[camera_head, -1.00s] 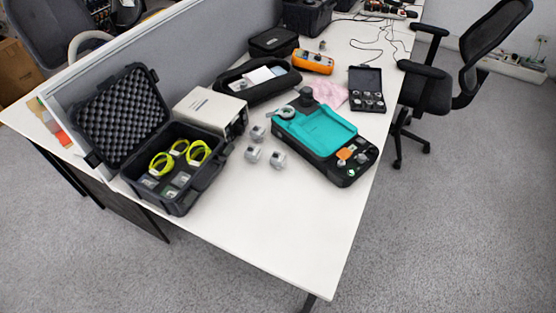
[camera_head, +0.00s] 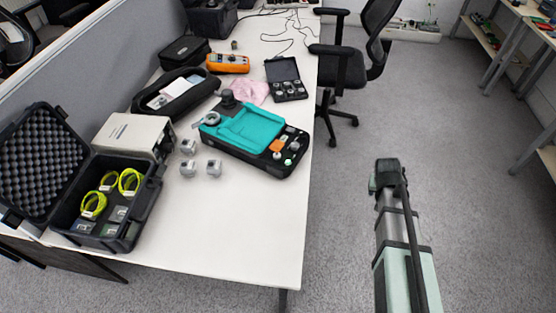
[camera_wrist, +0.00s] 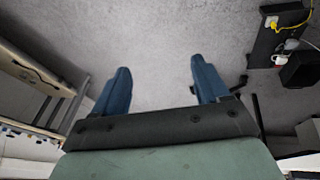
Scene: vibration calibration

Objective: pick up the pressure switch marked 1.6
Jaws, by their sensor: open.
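In the head view my arm is at the lower right, over the floor, clear of the table edge.
Left of the parts are a white box (camera_head: 134,133) and an open black case (camera_head: 148,190) with yellow-green rings. Behind them is a black device with a teal tray (camera_head: 245,126). The front of the white table (camera_head: 235,225) is clear. A chair (camera_head: 345,60) stands right.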

